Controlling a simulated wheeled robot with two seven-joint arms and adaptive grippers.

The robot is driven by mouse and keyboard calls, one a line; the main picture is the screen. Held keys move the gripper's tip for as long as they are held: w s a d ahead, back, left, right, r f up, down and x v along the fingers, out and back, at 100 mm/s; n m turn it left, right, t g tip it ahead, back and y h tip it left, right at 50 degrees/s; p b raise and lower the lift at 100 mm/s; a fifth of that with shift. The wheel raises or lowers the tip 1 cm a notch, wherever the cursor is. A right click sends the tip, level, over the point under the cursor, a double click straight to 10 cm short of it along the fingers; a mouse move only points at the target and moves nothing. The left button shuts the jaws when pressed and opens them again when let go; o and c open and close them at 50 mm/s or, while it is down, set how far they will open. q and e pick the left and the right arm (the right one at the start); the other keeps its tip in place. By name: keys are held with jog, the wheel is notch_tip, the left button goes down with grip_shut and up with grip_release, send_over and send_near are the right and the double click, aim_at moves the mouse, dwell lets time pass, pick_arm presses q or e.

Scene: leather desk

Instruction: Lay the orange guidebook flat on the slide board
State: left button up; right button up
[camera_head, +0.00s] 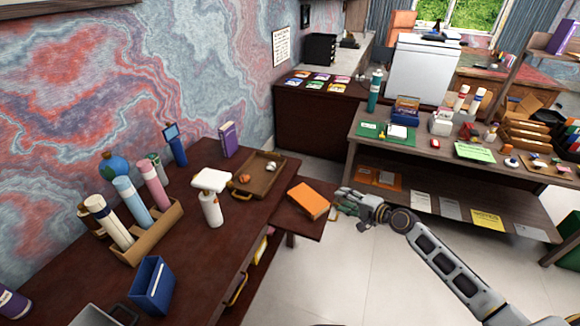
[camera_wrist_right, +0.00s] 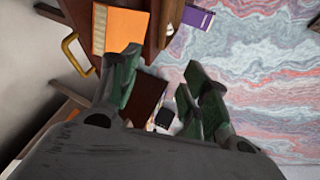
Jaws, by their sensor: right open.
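The orange guidebook (camera_head: 308,201) lies on the dark brown slide board (camera_head: 287,221) that juts from the right side of the desk. It looks flat, cover up, and it also shows in the right wrist view (camera_wrist_right: 120,31). My right gripper (camera_head: 345,205) is just right of the book and the board's edge, apart from the book. In the right wrist view its green fingers (camera_wrist_right: 160,85) are spread with nothing between them. My left gripper is not in view.
On the desk stand a wooden tray (camera_head: 280,180), a white-topped bottle (camera_head: 211,205), a tube rack (camera_head: 160,235) and a blue bin (camera_head: 152,284). A purple book (camera_head: 228,139) stands near the wall. A cluttered table (camera_head: 450,172) is at the right. Floor beside my right arm is clear.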

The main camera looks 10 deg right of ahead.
jog(key=shift+n, duration=0.4)
